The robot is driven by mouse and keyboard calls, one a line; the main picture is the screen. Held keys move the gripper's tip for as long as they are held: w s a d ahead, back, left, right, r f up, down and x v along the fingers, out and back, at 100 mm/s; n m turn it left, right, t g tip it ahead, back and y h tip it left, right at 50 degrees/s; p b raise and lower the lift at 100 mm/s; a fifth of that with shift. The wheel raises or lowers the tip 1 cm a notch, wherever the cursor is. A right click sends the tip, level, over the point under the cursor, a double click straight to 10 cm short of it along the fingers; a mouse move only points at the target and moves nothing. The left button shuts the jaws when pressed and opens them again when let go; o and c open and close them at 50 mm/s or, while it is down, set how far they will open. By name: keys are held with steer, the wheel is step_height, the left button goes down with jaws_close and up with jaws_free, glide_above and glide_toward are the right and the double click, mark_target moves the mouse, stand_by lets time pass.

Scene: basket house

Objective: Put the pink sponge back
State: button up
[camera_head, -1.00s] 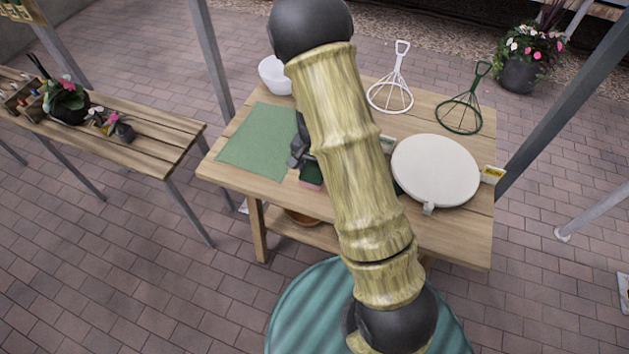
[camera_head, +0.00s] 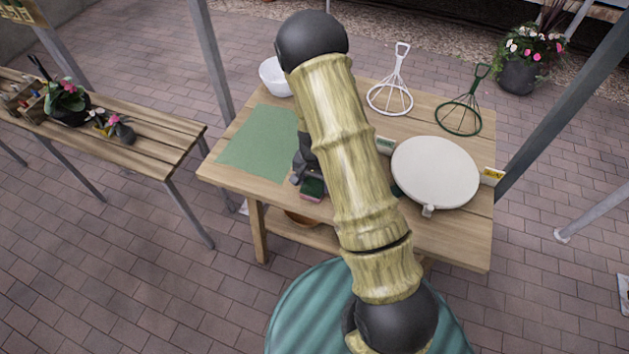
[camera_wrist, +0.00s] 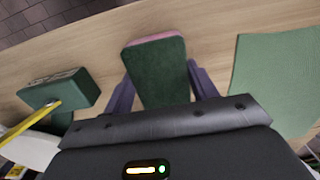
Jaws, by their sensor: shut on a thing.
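The pink sponge (camera_wrist: 155,68) has a dark green top face and a pink edge. My gripper (camera_wrist: 163,88) is shut on it, with one finger on each side, in the wrist view. In the head view the sponge (camera_head: 312,189) shows near the front edge of the wooden table (camera_head: 455,235), partly hidden by my arm. I cannot tell whether it touches the tabletop.
A green mat (camera_head: 258,143) lies left of the sponge. A round white board (camera_head: 436,171) sits at the right. A white bowl (camera_head: 276,78) and two wire stands, white (camera_head: 390,97) and green (camera_head: 459,117), stand behind. The wrist view shows a green block (camera_wrist: 60,90).

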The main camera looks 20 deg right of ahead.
mark_target(314, 184)
steer(key=shift+f, duration=0.15)
steer(key=o, duration=0.9)
steer(key=shift+o, duration=0.2)
steer(key=shift+w, duration=0.1)
steer(key=shift+a+r, duration=0.1)
steer(key=shift+r, duration=0.35)
step_height(314, 184, up, 12)
steer(key=shift+f+b, duration=0.25)
steer(key=shift+b, duration=0.15)
steer(key=shift+s, duration=0.2)
